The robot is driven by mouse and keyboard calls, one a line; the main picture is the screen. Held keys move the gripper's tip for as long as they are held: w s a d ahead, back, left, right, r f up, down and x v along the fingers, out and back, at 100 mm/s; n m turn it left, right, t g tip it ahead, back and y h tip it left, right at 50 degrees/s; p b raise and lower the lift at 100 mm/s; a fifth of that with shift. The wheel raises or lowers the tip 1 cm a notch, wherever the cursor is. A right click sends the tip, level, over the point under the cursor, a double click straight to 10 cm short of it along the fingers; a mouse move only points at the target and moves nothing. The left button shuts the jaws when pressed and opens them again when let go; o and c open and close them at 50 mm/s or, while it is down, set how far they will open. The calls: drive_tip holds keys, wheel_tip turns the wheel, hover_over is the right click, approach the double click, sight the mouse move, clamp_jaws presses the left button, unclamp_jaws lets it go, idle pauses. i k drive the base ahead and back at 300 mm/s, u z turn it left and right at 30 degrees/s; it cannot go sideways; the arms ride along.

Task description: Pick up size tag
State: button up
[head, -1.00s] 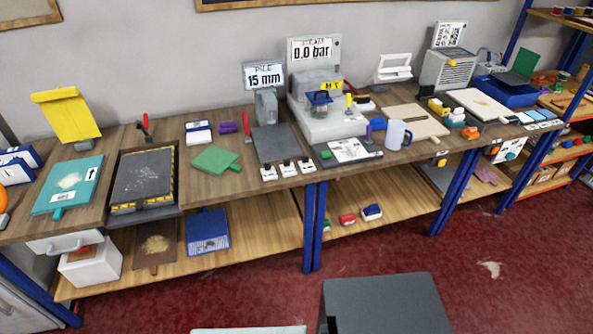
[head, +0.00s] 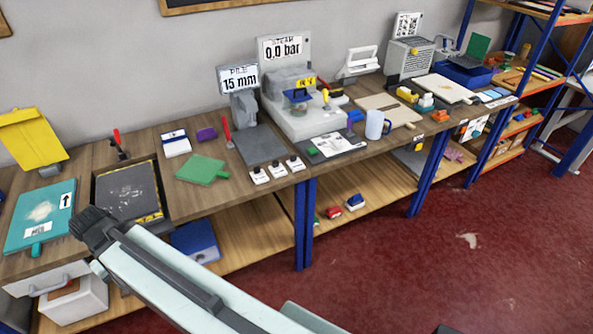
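I cannot tell for sure which thing is the size tag. A small white label (head: 38,229) with dark lettering, seeming to read MED, lies on the teal board (head: 52,203) at the far left of the bench. Several white tags (head: 277,171) with black marks lie in a row at the bench's front edge, before a dark grey plate (head: 259,146). My arm reaches in from the bottom, and its dark end (head: 92,227) is in front of the bench between the teal board and the dark framed tray. No separate fingers or held object can be made out.
The framed tray (head: 159,203) and a green board (head: 202,169) lie on the bench (head: 180,215). A pile gauge (head: 242,106) and a steam unit (head: 298,115) stand behind. A yellow stand (head: 30,138) is at the left. Red floor (head: 430,270) is clear at right.

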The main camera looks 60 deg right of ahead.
sight(277, 169)
drive_tip(key=z, duration=0.1)
drive_tip(key=i, duration=1)
drive_tip(key=u, duration=0.1)
